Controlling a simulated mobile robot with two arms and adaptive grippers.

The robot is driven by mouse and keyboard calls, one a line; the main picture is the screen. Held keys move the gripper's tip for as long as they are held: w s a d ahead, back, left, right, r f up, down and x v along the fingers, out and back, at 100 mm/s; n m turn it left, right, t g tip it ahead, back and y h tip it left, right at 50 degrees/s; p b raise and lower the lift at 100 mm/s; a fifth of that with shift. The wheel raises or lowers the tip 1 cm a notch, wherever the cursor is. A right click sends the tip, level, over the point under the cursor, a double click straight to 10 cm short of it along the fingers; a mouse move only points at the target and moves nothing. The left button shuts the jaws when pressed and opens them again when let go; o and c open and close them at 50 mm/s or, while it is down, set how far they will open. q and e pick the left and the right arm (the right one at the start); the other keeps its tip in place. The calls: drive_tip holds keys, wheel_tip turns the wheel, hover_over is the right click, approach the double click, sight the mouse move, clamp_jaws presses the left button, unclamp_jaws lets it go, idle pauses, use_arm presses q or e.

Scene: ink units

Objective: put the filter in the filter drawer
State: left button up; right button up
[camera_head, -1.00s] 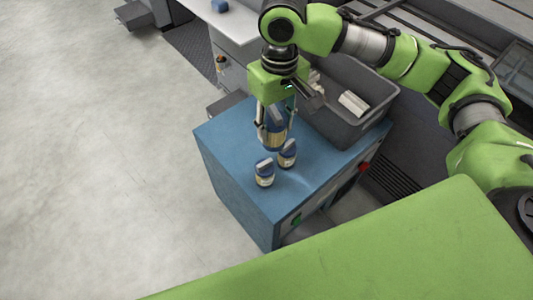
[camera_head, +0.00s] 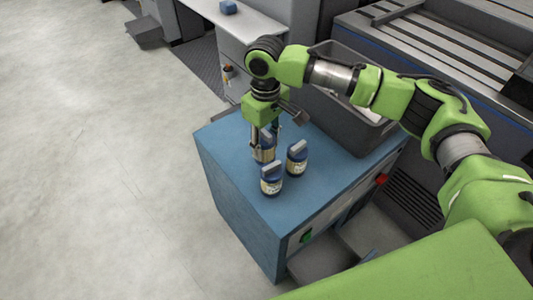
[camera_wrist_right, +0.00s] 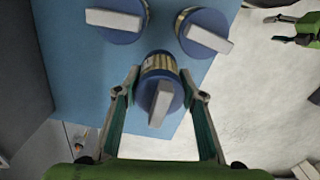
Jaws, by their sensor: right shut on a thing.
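My right gripper (camera_head: 264,150) points down over the blue cabinet top. It is shut on a canister (camera_wrist_right: 160,92) with a blue lid, a grey bar handle and a cream label, apparently the filter. Its fingers are on both sides of it in the wrist view. It is upright, at or just above the cabinet top; I cannot tell if it touches. Two similar canisters (camera_head: 271,180) (camera_head: 297,158) stand close in front. A green and dark gripper (camera_wrist_right: 290,30), seemingly my left one, shows at the wrist view's upper right edge. I cannot identify the filter drawer.
The blue cabinet (camera_head: 235,190) has a green and a red control on its front. A grey bin (camera_head: 360,137) stands at its back right, behind my arm. A white bench (camera_head: 235,22) with a blue object (camera_head: 228,7) lies beyond. Open floor (camera_head: 90,170) fills the left.

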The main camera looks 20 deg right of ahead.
sight(266, 153)
wheel_tip(266, 153, down, 4)
drive_tip(key=shift+r+b, duration=0.15)
drive_tip(key=shift+b, duration=0.15)
use_arm(q)
drive_tip(key=shift+w+r, duration=0.3)
drive_tip(key=shift+r, duration=0.3)
drive_tip(key=shift+w+r, duration=0.3)
drive_tip(key=shift+r, duration=0.25)
drive_tip(key=shift+s+f, duration=0.1)
drive_tip(key=shift+f, duration=0.05)
drive_tip(key=shift+f, duration=0.2)
use_arm(e)
drive_tip(key=o, duration=1.2)
drive_tip(key=shift+c, duration=0.2)
use_arm(q)
drive_tip(key=shift+s, duration=0.1)
